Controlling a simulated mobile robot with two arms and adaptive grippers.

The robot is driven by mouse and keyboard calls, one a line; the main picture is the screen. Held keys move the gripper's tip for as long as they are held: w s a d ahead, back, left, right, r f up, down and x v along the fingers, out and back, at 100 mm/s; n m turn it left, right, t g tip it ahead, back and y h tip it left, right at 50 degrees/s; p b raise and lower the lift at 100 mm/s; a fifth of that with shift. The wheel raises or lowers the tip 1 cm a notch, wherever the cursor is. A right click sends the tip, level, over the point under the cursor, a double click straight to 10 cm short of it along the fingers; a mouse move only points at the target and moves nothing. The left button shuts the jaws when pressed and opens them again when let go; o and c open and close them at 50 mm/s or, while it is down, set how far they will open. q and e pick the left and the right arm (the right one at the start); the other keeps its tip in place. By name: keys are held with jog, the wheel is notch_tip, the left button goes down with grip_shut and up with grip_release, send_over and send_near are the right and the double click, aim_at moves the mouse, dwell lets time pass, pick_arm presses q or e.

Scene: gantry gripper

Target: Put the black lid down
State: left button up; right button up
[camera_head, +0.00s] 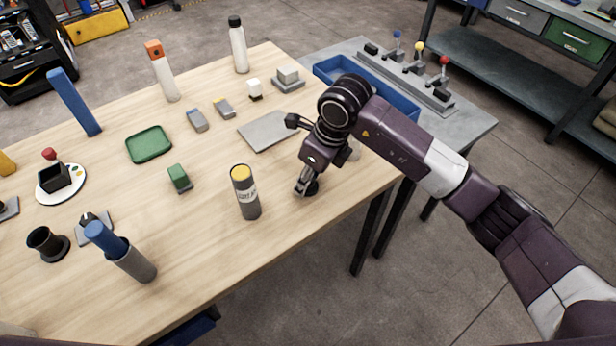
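The black lid (313,188) is a small dark round piece near the front right edge of the wooden table. My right gripper (305,187) points down at the table, with its fingertips at the lid and seemingly closed on it. The lid is low, at or just above the tabletop; I cannot tell if it touches. The fingers partly hide it. My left gripper is not in view.
A grey cylinder with a yellow top (247,192) stands left of my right gripper. A flat grey plate (268,131) lies behind it. A pale round object (354,153) is partly hidden by my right arm. Bare wood lies between the cylinder and the gripper.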

jog(key=shift+f, duration=0.2)
jog(key=o, duration=1.1)
jog(key=shift+r, duration=0.1)
jog(key=shift+r, duration=0.1)
jog(key=shift+r, duration=0.25)
jog(key=b+v, duration=0.1)
jog(key=v, duration=1)
jog(key=shift+s+d+r, duration=0.1)
jog(key=shift+r, duration=0.2)
jog(key=shift+f, duration=0.1)
